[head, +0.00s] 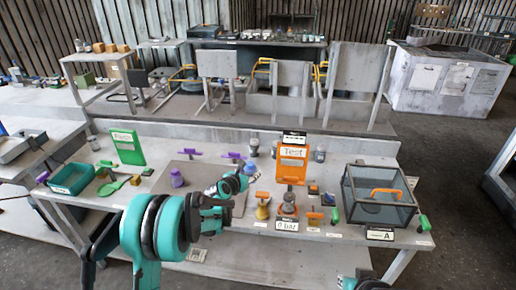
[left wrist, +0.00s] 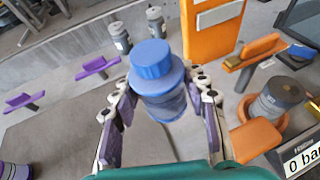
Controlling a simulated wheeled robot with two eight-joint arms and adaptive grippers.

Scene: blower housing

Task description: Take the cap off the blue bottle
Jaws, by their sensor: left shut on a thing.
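The blue bottle (left wrist: 165,103) stands between the fingers of my left gripper (left wrist: 160,98) in the left wrist view. Its round blue cap (left wrist: 151,58) sits on top, above the fingers. My left gripper is shut on the bottle's body, one finger on each side. In the head view the bottle (head: 250,169) shows small at the tip of my left gripper (head: 243,177), over the middle of the table.
An orange test panel (head: 291,164) stands right of the bottle.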

